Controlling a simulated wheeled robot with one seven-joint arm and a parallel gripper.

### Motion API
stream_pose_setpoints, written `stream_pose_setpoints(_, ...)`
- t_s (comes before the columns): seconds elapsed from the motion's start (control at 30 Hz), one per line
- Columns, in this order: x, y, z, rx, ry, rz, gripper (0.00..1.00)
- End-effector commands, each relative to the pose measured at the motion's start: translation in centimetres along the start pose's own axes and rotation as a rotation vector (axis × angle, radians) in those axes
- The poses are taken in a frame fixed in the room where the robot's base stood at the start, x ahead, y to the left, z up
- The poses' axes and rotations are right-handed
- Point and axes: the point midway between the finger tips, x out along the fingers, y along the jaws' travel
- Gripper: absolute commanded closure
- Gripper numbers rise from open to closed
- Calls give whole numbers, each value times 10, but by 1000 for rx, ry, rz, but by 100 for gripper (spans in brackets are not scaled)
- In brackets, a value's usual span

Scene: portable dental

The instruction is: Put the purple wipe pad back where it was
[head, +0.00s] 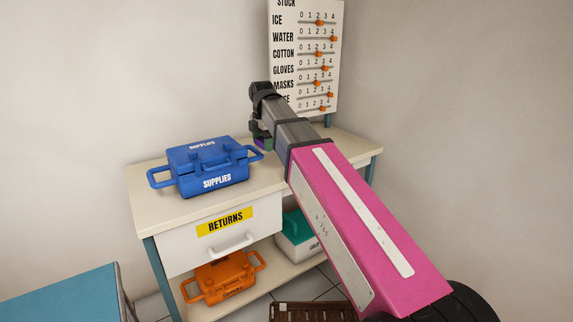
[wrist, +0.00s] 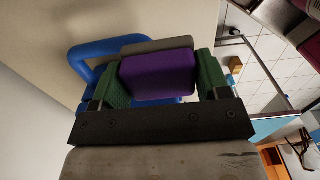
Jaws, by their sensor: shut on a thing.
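The purple wipe pad (wrist: 158,78) is between the green fingers of my gripper (wrist: 161,70) in the wrist view, and the gripper is shut on it. A grey layer or block shows along the pad's far edge; I cannot tell whether it is part of the pad. In the head view a small purple patch of the pad (head: 260,142) shows at my gripper (head: 261,138), over the table just right of the blue supplies box (head: 207,169). My arm hides the table behind it. I cannot tell whether the pad touches the table.
The white table (head: 155,202) has clear top at its front and right end. Its drawer (head: 196,249), labelled RETURNS, looks shut. An orange box (head: 225,277) and a teal-lidded box (head: 296,232) sit on the lower shelf. A stock board (head: 318,50) stands at the back.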

Motion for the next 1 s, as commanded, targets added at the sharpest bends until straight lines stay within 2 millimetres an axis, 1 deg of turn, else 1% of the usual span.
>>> stream_pose_setpoints(0.03, 7, -1, 12, 4, 0, -2, 53)
stream_pose_setpoints(0.2, 28, -2, 46, 5, 0, -2, 53)
stream_pose_setpoints(0.3, 39, -3, 65, 5, 1, -2, 53)
stream_pose_setpoints(0.43, 50, -4, 83, 5, 0, -1, 53)
stream_pose_setpoints(0.6, 56, -5, 93, 3, 0, -1, 53)
stream_pose_setpoints(0.73, 64, -6, 93, 3, 0, -1, 53)
stream_pose_setpoints(0.9, 86, -6, 93, 3, 1, -2, 53)
stream_pose_setpoints(1.0, 95, -6, 93, 3, 0, -1, 53)
